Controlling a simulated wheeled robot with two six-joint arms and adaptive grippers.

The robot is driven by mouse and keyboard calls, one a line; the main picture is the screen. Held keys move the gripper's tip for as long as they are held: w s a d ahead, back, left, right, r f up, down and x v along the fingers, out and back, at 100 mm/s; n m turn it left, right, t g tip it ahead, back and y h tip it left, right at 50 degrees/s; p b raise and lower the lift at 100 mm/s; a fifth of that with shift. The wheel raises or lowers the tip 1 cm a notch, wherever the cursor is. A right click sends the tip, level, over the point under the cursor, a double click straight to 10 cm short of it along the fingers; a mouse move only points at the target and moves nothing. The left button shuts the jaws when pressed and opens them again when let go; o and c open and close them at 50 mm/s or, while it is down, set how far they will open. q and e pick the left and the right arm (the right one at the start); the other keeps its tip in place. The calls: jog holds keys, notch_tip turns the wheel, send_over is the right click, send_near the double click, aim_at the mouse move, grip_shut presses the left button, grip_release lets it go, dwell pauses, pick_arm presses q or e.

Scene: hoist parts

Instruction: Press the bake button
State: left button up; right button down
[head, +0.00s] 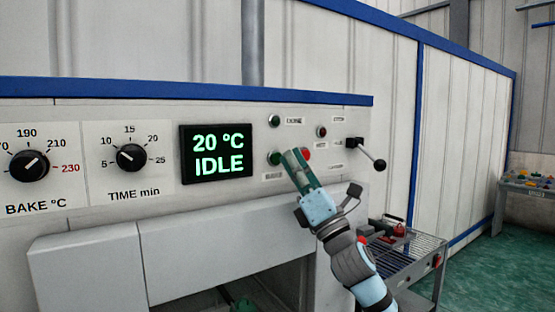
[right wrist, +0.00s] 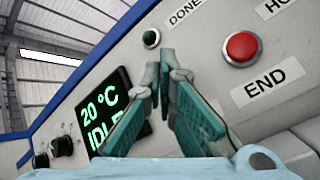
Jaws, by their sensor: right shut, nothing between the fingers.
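The green button (head: 274,158) on the oven's control panel sits above a small label too small to read; I take it for the bake button. My right gripper (head: 292,158) is shut and empty, with its fingertips just right of this button, between it and the red END button (head: 306,154). I cannot tell whether the fingertips touch the panel. In the right wrist view the END button (right wrist: 241,48) shows clear of the fingers (right wrist: 164,72), and the green button is hidden behind them. My left gripper is not in view.
The display (head: 216,153) reads 20 °C IDLE. The BAKE dial (head: 29,166) and TIME dial (head: 131,157) are to its left. The DONE lamp (head: 274,120) is above the green button. A lever (head: 372,158) sticks out at the right. A wire trolley (head: 425,245) stands at lower right.

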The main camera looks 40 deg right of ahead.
dwell(0.6)
jog(key=shift+w+r+h+p, duration=0.1)
jog(key=shift+w+h+p, duration=0.2)
jog(key=shift+p, duration=0.1)
jog(key=shift+w, duration=0.1)
jog(key=shift+w+p, duration=0.4)
jog(key=shift+w, duration=0.05)
dwell(0.4)
jog(key=shift+s, duration=0.15)
dwell(0.3)
jog(key=shift+s+f+b, duration=0.2)
jog(key=shift+s+b, duration=0.2)
jog(key=shift+b, duration=0.2)
jog(key=shift+s+r, duration=0.1)
jog(key=shift+s, duration=0.2)
